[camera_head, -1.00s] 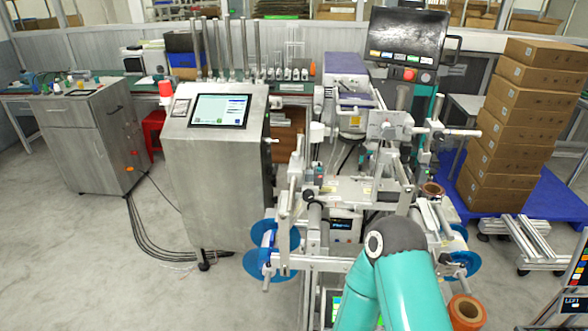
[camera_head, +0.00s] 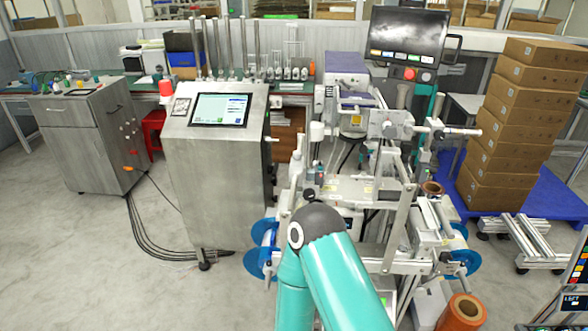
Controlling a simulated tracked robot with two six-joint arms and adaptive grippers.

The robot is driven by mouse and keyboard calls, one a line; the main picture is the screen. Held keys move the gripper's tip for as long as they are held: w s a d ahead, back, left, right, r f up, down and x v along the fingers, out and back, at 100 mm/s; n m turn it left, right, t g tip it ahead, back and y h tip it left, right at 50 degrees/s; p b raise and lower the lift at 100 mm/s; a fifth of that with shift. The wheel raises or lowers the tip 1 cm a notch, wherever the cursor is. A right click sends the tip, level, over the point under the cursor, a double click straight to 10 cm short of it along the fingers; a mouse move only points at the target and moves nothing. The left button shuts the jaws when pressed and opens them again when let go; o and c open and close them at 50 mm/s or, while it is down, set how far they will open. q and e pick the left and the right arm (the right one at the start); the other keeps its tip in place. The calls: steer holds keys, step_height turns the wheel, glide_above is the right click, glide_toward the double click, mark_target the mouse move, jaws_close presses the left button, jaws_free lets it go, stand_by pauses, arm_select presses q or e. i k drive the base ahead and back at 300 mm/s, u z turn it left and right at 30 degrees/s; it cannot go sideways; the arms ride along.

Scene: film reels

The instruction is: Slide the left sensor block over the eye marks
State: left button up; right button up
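The film machine (camera_head: 345,188) stands in the middle, with a metal frame, rollers and several rods. Blue reels (camera_head: 258,262) sit at its lower left, and another blue reel (camera_head: 466,263) sits at its lower right. I cannot tell the left sensor block or the eye marks apart among the small machine parts. My teal arm rises from the bottom centre, its dark rounded joint in front of the machine's lower left part. It hides part of the frame and reels there. Neither of my grippers shows.
A steel cabinet with a touchscreen (camera_head: 219,109) stands left of the machine. A monitor (camera_head: 408,36) hangs above it. Stacked brown boxes (camera_head: 520,130) on a blue pallet stand at the right. An orange roll (camera_head: 463,313) is at the lower right.

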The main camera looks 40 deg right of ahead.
mark_target(299, 167)
steer(key=z, duration=0.15)
steer(key=k, duration=0.95)
steer(key=z, duration=0.45)
steer(key=i, duration=1)
steer(key=u, duration=0.1)
